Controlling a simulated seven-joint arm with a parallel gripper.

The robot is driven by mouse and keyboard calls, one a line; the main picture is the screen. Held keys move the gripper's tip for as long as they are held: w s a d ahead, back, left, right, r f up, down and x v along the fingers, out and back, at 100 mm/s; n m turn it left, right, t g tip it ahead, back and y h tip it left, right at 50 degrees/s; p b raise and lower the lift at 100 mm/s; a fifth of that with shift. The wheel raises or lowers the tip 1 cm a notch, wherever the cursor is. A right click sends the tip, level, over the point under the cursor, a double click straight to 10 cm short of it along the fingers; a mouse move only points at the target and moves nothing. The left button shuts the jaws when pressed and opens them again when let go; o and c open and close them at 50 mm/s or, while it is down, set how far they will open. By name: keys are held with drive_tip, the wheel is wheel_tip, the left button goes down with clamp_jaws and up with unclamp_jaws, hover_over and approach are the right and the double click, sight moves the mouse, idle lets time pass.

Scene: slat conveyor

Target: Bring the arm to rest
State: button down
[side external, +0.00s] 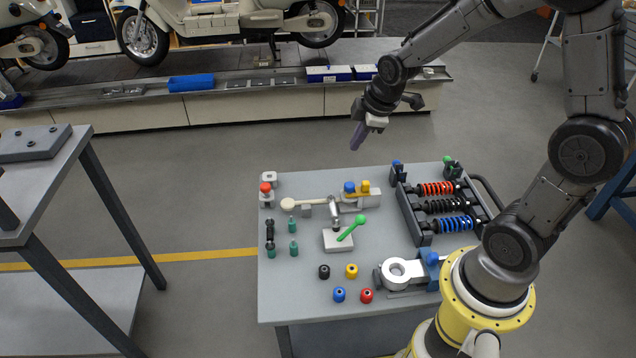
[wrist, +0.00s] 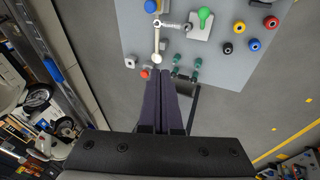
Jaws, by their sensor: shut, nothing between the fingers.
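My gripper (side external: 357,137) hangs in the air above and beyond the back edge of the grey worktable (side external: 300,235) in the side view, below my bent forearm. Its dark purple fingers point down and are shut with nothing between them. In the wrist view the gripper (wrist: 159,75) shows its two long fingers side by side, with the table top beyond their tips. The fingers are clear of everything on the table.
A conveyor (side external: 255,105) with scooters runs behind. A grey side bench (side external: 75,150) stands left. Open floor lies between.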

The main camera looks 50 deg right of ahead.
drive_tip(key=s+a+r+m+t, duration=0.1)
drive_tip(key=s+a+r, duration=0.35)
drive_tip(key=r, duration=0.25)
drive_tip(key=s+a+r+m+t, duration=0.1)
drive_tip(key=s+a+r+t, duration=0.15)
drive_tip(key=s+r, duration=0.3)
drive_tip(key=s+a+f+m+g+y, duration=0.1)
drive_tip(key=s+a+m+g, duration=0.1)
drive_tip(key=s+m, duration=0.4)
drive_tip(key=s, duration=0.4)
drive_tip(key=shift+a+m, duration=0.3)
drive_tip(key=shift+a, duration=0.05)
